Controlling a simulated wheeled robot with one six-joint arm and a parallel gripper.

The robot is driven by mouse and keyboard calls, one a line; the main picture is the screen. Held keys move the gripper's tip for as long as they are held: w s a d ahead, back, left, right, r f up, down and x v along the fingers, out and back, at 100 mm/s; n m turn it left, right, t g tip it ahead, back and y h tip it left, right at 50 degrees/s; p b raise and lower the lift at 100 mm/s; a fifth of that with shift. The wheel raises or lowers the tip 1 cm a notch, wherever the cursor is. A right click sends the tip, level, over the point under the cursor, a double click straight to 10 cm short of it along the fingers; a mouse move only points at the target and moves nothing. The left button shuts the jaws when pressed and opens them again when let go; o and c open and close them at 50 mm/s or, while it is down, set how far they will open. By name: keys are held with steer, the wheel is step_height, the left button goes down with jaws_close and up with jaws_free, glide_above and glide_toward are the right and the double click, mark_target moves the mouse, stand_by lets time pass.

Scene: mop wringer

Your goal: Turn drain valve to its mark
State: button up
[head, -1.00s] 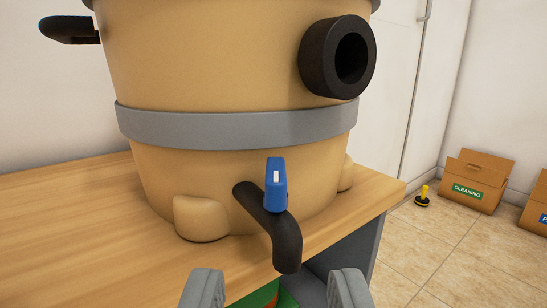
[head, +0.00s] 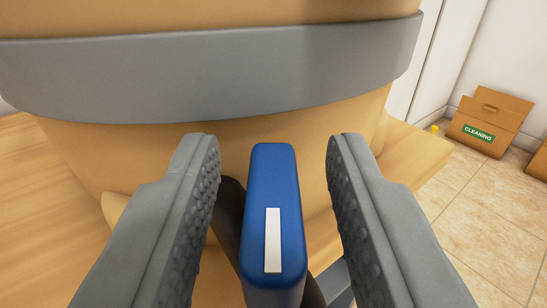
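The drain valve's blue handle (head: 274,200), with a white stripe on its face, stands upright in the middle of the head view. My gripper (head: 270,150) is open, with one grey padded finger on each side of the handle. Gaps show between both fingers and the handle. The valve's black spout (head: 228,215) is mostly hidden behind the handle and the left finger. The tan bucket (head: 250,145) with its grey band (head: 220,70) fills the view behind. I cannot make out the valve's mark.
The bucket stands on a wooden bench top (head: 60,200). A cardboard box labelled CLEANING (head: 490,118) sits on the tiled floor (head: 490,215) at the right, apart from the bench. Part of another box shows at the right edge.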

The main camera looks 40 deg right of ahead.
jaws_close()
steer(key=shift+y, duration=0.3)
steer(key=shift+d+n+t+y, duration=0.1)
steer(key=shift+n+t+y, duration=0.9)
steer(key=shift+n+y, duration=0.4)
steer(key=shift+n+t+y, duration=0.6)
steer(key=shift+n+y, duration=0.8)
steer(key=shift+y, duration=0.9)
steer(key=shift+n+y, duration=0.3)
steer(key=shift+y, duration=0.2)
jaws_free()
